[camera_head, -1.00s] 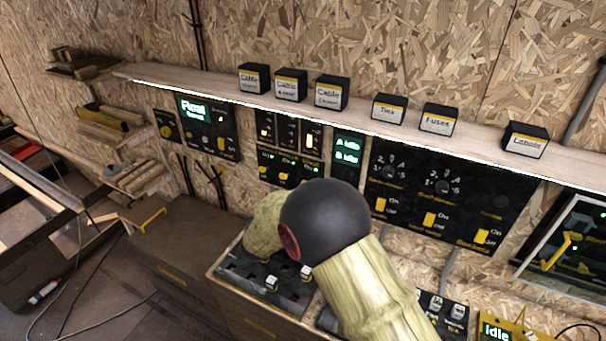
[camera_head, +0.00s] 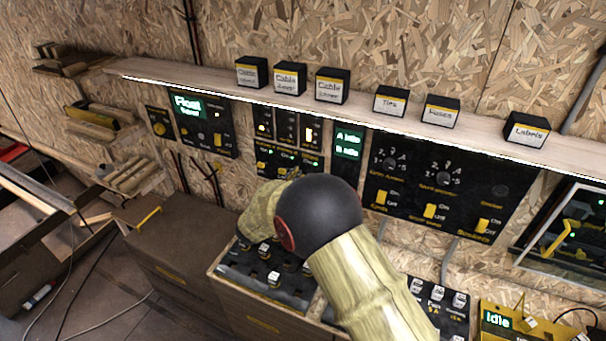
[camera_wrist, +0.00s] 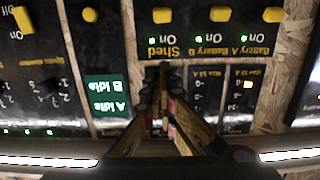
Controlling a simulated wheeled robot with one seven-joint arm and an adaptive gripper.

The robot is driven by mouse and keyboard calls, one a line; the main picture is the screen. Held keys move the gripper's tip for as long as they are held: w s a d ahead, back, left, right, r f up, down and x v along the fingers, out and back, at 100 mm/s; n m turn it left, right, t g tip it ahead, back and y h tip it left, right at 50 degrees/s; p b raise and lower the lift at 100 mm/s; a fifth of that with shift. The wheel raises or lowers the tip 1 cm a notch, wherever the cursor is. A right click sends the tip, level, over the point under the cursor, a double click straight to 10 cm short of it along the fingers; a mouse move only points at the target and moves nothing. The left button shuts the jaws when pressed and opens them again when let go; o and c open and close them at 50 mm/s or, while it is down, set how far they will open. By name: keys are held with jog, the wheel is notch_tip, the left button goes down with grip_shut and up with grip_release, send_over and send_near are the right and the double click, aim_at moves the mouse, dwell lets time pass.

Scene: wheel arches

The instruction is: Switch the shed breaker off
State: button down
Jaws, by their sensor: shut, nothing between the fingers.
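The shed breaker's yellow switch (camera_wrist: 162,15) shows in the upside-down wrist view, beside an "On" mark and a lit green light, above the "Shed" label. My gripper (camera_wrist: 161,72) is shut and empty, its fingertips close together just below that label in the picture. The fingertips are apart from the switch; whether they touch the panel I cannot tell. In the head view the breaker panel (camera_head: 289,161) is under the shelf, its lower part partly behind my arm. My fingertips cannot be made out there.
Two more yellow breaker switches, battery B (camera_wrist: 220,14) and battery A (camera_wrist: 272,14), sit beside the shed one. The status display (camera_head: 348,145) and selector panel (camera_head: 462,190) are to the right. The shelf (camera_head: 220,91) juts out above the panels. An open compartmented box (camera_head: 255,300) stands below.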

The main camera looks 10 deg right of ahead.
jog(key=b+x, duration=0.1)
jog(key=x, duration=0.9)
jog(key=shift+d, duration=0.15)
jog(key=shift+s+a+f, duration=0.25)
jog(key=shift+f, duration=0.35)
jog(key=shift+s+a+f, duration=0.25)
jog(key=shift+f, duration=0.35)
jog(key=shift+s+a+f, duration=0.15)
jog(key=shift+f, duration=0.1)
jog(key=shift+s+f, duration=0.1)
jog(key=shift+f, duration=0.25)
jog(key=shift+b, duration=0.35)
jog(key=shift+s+a+f+t+h+b, duration=0.15)
jog(key=shift+f+t+h+b, duration=0.15)
jog(key=shift+b, duration=0.4)
jog(key=shift+s+b, duration=0.1)
jog(key=shift+b, duration=0.2)
